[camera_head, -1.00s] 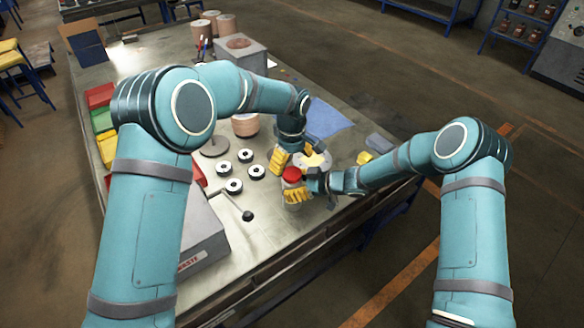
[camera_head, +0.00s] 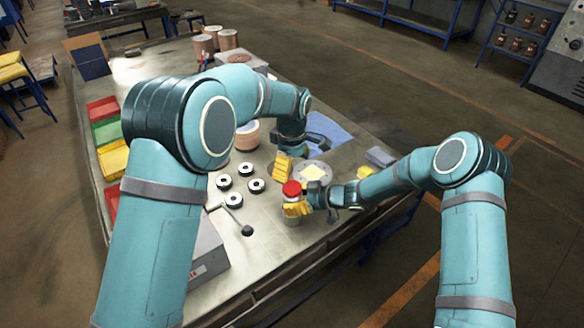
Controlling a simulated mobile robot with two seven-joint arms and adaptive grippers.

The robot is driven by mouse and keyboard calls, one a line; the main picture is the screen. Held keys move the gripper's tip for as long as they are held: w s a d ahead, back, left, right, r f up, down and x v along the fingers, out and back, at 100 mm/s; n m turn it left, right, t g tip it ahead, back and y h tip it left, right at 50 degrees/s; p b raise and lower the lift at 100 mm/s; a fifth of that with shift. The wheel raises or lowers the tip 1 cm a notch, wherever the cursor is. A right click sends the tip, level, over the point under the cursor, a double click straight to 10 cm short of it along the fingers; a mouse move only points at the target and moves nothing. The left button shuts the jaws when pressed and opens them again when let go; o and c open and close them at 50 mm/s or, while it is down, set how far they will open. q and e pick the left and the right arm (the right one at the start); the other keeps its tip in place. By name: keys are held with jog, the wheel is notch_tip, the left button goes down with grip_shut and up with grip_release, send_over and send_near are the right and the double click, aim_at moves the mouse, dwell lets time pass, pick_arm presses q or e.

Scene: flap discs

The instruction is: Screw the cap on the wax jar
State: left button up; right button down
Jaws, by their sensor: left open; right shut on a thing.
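The wax jar (camera_head: 292,221) stands near the table's front right edge, mostly hidden by the fingers around it. The red cap (camera_head: 291,188) sits at the top of the jar, with a pale band under it. Whether it is threaded down cannot be told. My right gripper (camera_head: 296,209) comes from the right, with yellow fingers shut on the jar below the cap. My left gripper (camera_head: 284,169) is open and empty just behind and above the cap, apart from it. One yellow finger shows clearly.
A round grey plate with a pale yellow square (camera_head: 313,173) lies behind the jar. Several white-and-black discs (camera_head: 245,170) and a black-knobbed handle (camera_head: 246,230) lie to the left. A blue cloth (camera_head: 330,132), a grey block (camera_head: 380,156) and coloured bins (camera_head: 105,132) are farther off.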

aim_at(292, 187)
pick_arm(q)
jog(key=shift+f, duration=4.05)
jog(key=c, duration=1.3)
jog(key=shift+m, duration=1.7)
jog(key=o, duration=1.3)
jog(key=shift+c, duration=0.2)
